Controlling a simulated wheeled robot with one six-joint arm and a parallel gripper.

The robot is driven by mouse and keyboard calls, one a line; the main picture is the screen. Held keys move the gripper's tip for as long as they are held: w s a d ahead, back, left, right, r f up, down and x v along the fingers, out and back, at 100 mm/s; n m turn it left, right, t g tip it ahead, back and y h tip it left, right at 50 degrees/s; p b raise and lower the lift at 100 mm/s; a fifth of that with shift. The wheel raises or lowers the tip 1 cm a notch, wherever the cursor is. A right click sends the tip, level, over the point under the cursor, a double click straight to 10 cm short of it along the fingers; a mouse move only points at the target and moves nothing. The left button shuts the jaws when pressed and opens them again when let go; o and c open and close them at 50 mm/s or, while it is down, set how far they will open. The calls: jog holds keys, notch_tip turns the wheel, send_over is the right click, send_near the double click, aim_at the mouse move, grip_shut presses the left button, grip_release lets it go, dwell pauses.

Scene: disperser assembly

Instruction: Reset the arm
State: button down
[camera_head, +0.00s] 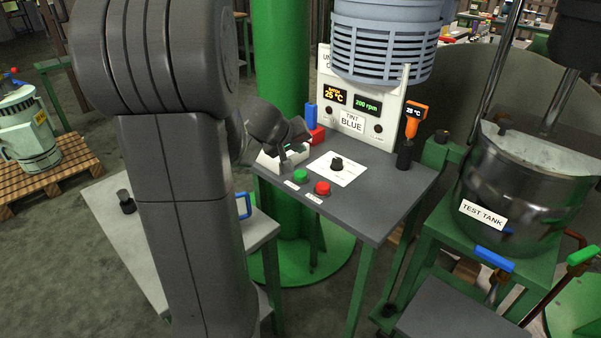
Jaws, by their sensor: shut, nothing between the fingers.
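My gripper (284,152) is in the middle of the view, at the end of my dark grey arm, which fills the left-centre. It is shut and empty, pointing down over the left back part of the grey control table (380,190). My arm hides part of the area to the left of the table.
The table bears a green button (300,176), a red button (322,188), a black knob (337,164) and an orange thermometer (416,113). A display panel (362,103) stands behind. A steel test tank (515,185) stands right. A pallet (60,175) lies left.

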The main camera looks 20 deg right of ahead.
jog(key=shift+f, duration=0.1)
notch_tip(320, 180, down, 3)
jog(key=shift+r+b, duration=0.2)
jog(key=shift+b, duration=0.9)
jog(key=p, duration=0.3)
jog(key=shift+r+p, duration=0.3)
jog(key=shift+r, duration=0.1)
jog(key=shift+r+p, duration=2.15)
jog(key=shift+r, duration=0.7)
jog(key=shift+f, duration=0.1)
jog(key=b, duration=0.5)
send_over(298, 175)
notch_tip(298, 175, down, 6)
jog(key=shift+s+r, duration=0.15)
jog(key=shift+r, duration=0.05)
jog(key=shift+d+f+b, duration=0.1)
jog(key=shift+f+b, duration=0.45)
jog(key=shift+b, duration=1)
